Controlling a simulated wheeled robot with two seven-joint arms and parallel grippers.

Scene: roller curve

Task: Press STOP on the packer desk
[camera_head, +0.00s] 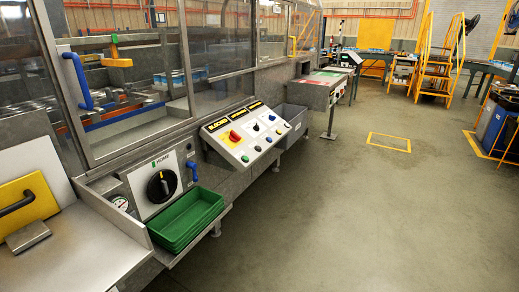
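A sloped control desk (244,140) stands in the middle of the view, on the front of a long metal machine. It has several white panels under black labels with yellow lettering, too small to read surely. The left panel carries a large red button (235,136) on a yellow base. The other panels carry a black knob (256,127) and a small blue control (271,117). A row of small round buttons, one of them green (245,158), runs along the lower edge. I cannot read which button is marked STOP. Neither of my grippers is in view.
A green tray (187,220) sits on a ledge left of the desk, below a panel with a black rotary switch (161,186). A grey bin (291,118) stands just right of the desk. A second desk (328,88) is farther back. The floor (340,200) at right is clear.

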